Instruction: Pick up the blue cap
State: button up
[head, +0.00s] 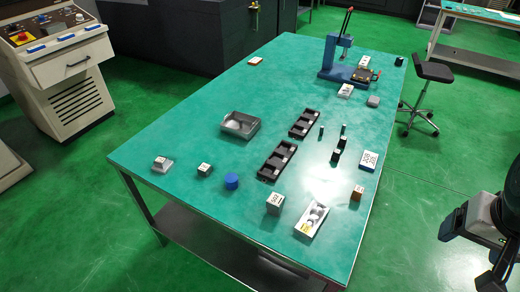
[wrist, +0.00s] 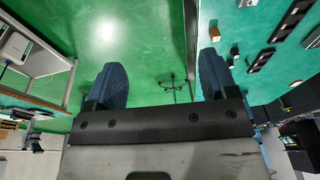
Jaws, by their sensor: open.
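The blue cap (head: 231,181) is a short, upright cylinder standing on the green table near its front-left part in the head view. I cannot make it out in the wrist view. My gripper (wrist: 161,62) shows in the wrist view with its two dark blue fingers wide apart and nothing between them. It is well away from the cap, off the table's right side, with green floor beyond the fingers. In the head view, only part of my arm shows at the right edge, and the fingers cannot be made out there.
A white tray (head: 311,220) with round pieces lies right. A blue press (head: 341,62) stands at the back.

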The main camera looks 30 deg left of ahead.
jog(key=w+a+f+m+g+y, duration=0.25)
jog(key=w+a, duration=0.25)
jog(key=a, duration=0.4)
jog(key=w+a+f+m+g+y, duration=0.15)
jog(key=w+a+f, duration=0.25)
jog(key=a, duration=0.4)
jog(key=w+a+f+m+g+y, duration=0.1)
jog(key=w+a+f+g+y, duration=0.25)
jog(key=a, duration=0.55)
jog(key=m+y, duration=0.4)
jog(key=m, duration=0.3)
send_near(232, 182)
jog(key=shift+w+a+f, duration=0.65)
jog(key=shift+a+f, duration=0.15)
jog(key=shift+a+f+m+g+y, duration=0.25)
jog(key=shift+a+f+m, duration=0.1)
jog(key=shift+f+m, duration=0.05)
jog(key=shift+a, duration=0.1)
jog(key=shift+x, duration=1.2)
